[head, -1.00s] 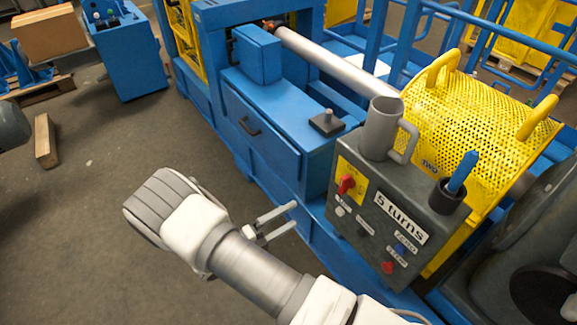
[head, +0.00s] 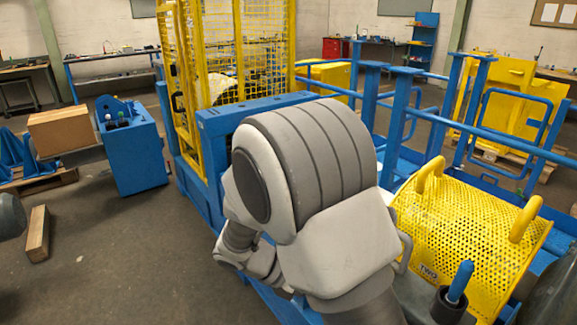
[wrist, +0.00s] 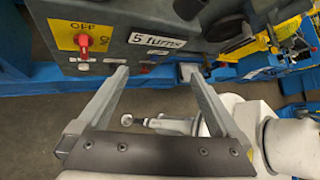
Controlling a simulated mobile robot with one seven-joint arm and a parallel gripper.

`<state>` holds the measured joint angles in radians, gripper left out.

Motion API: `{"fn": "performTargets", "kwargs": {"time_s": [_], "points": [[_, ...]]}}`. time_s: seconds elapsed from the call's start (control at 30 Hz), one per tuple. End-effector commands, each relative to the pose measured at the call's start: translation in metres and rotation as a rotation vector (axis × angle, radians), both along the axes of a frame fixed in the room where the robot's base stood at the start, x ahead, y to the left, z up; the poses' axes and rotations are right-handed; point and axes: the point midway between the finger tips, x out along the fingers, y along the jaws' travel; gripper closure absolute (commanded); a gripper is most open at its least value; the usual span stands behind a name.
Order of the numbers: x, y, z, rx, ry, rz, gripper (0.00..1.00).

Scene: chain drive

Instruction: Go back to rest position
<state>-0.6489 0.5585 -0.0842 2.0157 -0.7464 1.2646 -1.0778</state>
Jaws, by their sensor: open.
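My gripper (wrist: 154,73) is open and empty in the wrist view, its two fingers apart just in front of the dark control panel (wrist: 112,38). The panel carries a red switch (wrist: 83,41) on a yellow label marked OFF and a white "5 turns" label (wrist: 157,40). I cannot tell whether a fingertip touches the panel. In the head view my folded arm fills the middle and hides the gripper and most of the panel.
A yellow perforated guard (head: 465,235) and a dark cup (head: 449,306) holding a blue tool (head: 459,281) stand right of my arm. A yellow mesh cage (head: 235,40) and blue rails (head: 400,110) rise behind. Floor at left is mostly clear, with a wooden block (head: 38,234).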

Motion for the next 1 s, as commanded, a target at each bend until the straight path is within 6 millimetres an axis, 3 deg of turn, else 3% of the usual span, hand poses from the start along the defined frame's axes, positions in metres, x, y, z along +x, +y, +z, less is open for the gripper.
{"fn": "performTargets", "kwargs": {"time_s": [0.1, 0.4, 1.0], "points": [[-0.012, -0.014, 0.032, 0.123, -0.139, -0.175, 0.00], [-0.046, -0.038, 0.094, 0.394, -0.477, -0.625, 0.00], [-0.117, -0.057, 0.196, 0.886, -1.095, -1.548, 0.00]]}}
